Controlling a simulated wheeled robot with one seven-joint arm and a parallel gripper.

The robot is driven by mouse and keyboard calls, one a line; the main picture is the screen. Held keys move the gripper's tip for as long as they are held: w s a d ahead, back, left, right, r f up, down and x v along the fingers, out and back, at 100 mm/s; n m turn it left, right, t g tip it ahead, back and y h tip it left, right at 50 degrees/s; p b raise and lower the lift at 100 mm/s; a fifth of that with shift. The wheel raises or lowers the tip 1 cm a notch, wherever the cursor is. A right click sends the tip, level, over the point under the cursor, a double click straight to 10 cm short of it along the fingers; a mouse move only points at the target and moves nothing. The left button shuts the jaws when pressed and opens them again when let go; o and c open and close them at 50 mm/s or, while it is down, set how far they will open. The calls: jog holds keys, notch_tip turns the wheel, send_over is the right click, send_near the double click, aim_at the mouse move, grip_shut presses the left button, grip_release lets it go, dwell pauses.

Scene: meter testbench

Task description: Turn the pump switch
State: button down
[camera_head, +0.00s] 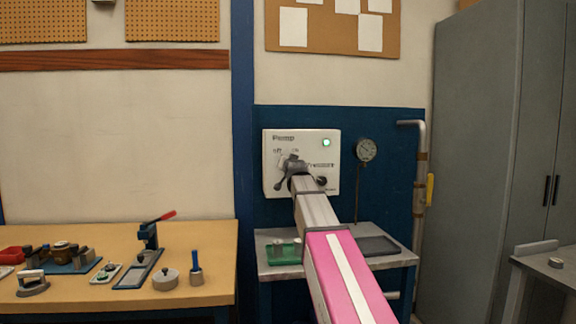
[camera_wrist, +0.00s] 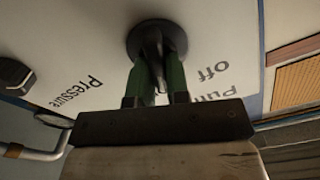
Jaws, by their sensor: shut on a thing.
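The pump panel (camera_head: 274,165) is a white box on a blue backboard, with "Pump" and "Pressure" labels and a lit green lamp (camera_head: 326,142). The dark round pump switch (camera_wrist: 157,40) shows in the wrist view, beside the word "Off". My gripper (camera_wrist: 156,70) has green fingers shut on the switch's raised grip. In the head view my gripper (camera_head: 290,172) is at the panel's lower left and covers most of the switch, so its exact setting is hard to tell.
A dark pressure knob (camera_head: 321,181) sits to the right of my gripper, and a round gauge (camera_head: 366,149) stands beside the panel. A pipe with a yellow handle (camera_head: 430,189) runs at the right. A wooden workbench (camera_head: 215,260) with tools is at the left.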

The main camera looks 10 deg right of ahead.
jog(key=n, duration=0.7)
jog(key=a+n, duration=0.1)
jog(key=n, duration=0.2)
jog(key=shift+n, duration=0.4)
dwell(0.4)
jog(key=c, duration=1.1)
grip_release()
jog(key=s, duration=1)
jog(key=shift+s, duration=0.4)
jog(key=shift+s, duration=0.1)
